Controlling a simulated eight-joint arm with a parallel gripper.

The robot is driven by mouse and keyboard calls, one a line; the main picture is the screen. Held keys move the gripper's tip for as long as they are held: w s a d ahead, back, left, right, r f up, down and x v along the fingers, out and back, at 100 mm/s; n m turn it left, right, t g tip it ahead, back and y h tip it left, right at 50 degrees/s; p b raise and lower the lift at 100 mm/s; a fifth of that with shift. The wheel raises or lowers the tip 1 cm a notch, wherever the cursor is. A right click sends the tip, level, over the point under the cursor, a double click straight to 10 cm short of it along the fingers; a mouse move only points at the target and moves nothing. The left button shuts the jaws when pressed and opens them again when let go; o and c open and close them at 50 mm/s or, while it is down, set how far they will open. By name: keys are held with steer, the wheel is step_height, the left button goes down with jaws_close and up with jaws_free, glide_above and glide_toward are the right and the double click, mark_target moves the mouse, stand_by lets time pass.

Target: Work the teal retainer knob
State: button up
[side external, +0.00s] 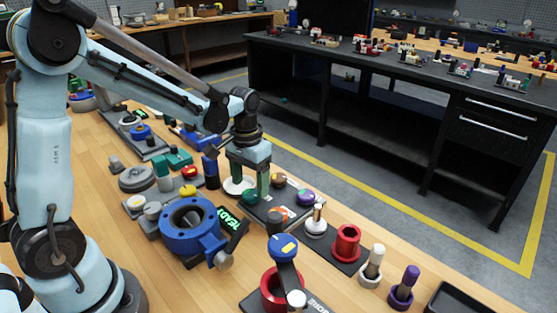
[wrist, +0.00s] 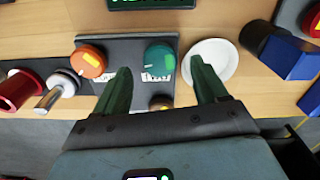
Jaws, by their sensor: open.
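In the wrist view, my gripper (wrist: 160,66) is open, with one green finger on each side of the knob's position. I see no contact between the fingers and the knob. In the side view, my gripper (side external: 250,190) points down over the near-left end of the plate, and its fingers mostly hide the knob. The knob's height below the fingertips is hard to tell.
A white dish (wrist: 212,62) lies close to the right finger. A blue ring-shaped housing (side external: 188,222) and a red spool (side external: 346,243) stand nearby.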

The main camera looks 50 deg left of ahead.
mark_target(251, 193)
step_height(251, 193, up, 10)
steer(key=shift+f, duration=0.2)
stand_by(0.4)
steer(key=s+d+f+m+t, duration=0.1)
steer(key=s+d+t, duration=0.3)
steer(key=s+t, duration=0.3)
steer(key=shift+s+d+m, duration=0.35)
steer(key=shift+s+m, duration=0.05)
steer(key=shift+s, duration=0.55)
